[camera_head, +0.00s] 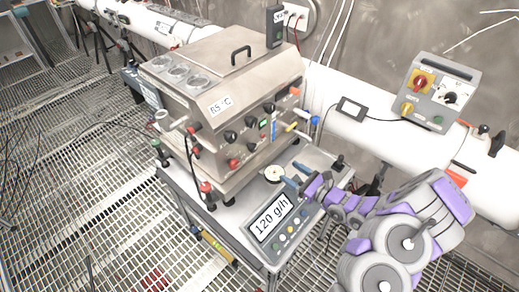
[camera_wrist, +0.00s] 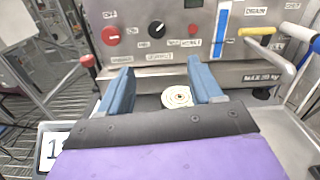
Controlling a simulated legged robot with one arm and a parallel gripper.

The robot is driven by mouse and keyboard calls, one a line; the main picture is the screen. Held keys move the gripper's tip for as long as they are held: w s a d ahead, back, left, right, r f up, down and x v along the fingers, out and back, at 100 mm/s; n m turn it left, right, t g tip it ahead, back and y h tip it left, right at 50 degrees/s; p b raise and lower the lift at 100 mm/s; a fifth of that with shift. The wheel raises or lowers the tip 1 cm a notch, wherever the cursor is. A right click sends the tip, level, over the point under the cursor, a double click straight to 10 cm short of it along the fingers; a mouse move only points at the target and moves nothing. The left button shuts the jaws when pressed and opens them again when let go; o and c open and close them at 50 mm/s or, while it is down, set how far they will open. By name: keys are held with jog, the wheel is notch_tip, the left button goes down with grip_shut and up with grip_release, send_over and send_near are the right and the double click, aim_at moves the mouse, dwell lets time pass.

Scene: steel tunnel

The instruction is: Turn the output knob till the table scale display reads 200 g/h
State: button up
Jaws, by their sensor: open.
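The table scale display (camera_head: 272,220) reads 120 g/h in the head view. A corner of it shows at lower left in the wrist view (camera_wrist: 52,150). The steel machine (camera_head: 205,92) stands behind the scale, with black and red knobs on its front. The wrist view shows a red knob (camera_wrist: 111,36) and a black knob (camera_wrist: 157,30) on the panel.
A round white dish (camera_head: 274,174) lies on the tabletop near my fingers. A yellow handle (camera_wrist: 257,31) and a blue strip (camera_wrist: 222,30) are at right on the panel. A control box (camera_head: 436,92) sits on the white pipe (camera_head: 350,125). Grating floor is open at left.

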aim_at(255, 150)
jog(key=b+x, duration=0.1)
jog(key=x, duration=1.5)
jog(key=shift+s+a+r, duration=0.1)
jog(key=shift+w+a, duration=0.25)
jog(key=shift+a, duration=0.35)
jog(key=shift+d, duration=0.15)
jog(key=shift+d, duration=0.1)
jog(key=c, duration=1.1)
